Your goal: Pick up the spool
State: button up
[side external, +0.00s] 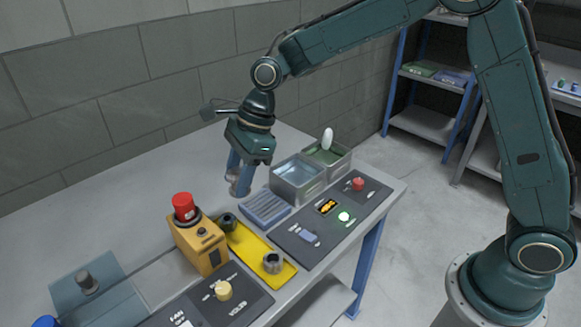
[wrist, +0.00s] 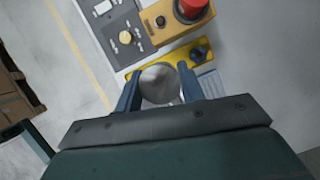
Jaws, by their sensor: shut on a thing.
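My gripper (side external: 239,182) is shut on a grey, round metallic thing, which I take to be the spool (wrist: 160,83). In the wrist view the spool sits between the two blue fingers, its round end facing the camera.
A yellow box with a red button (side external: 184,206) stands close by. The tray bears a dark cylinder (side external: 228,221) and a grey ring-shaped part (side external: 272,262). Open metal bins (side external: 298,184) and a switch panel (side external: 310,238) lie to the right. The bench behind is clear.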

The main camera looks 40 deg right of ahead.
jog(key=shift+r, duration=0.95)
jog(key=shift+d, duration=0.1)
jog(key=w+d+f+m, duration=0.1)
jog(key=w+d+f, duration=0.1)
jog(key=d, duration=1)
jog(key=w+d+f+m+t, duration=0.1)
jog(key=w+d+f+m, duration=0.1)
jog(key=d, duration=1)
jog(key=w+d+f+m, duration=0.1)
jog(key=d+f, duration=0.3)
jog(key=d, duration=0.8)
jog(key=shift+w+t+h, duration=0.3)
jog(key=shift+w+h, duration=0.1)
jog(key=shift+w, duration=0.4)
jog(key=shift+d+f, duration=0.1)
jog(key=shift+f, duration=0.15)
jog(key=shift+f, duration=5.2)
jog(key=shift+r, duration=0.25)
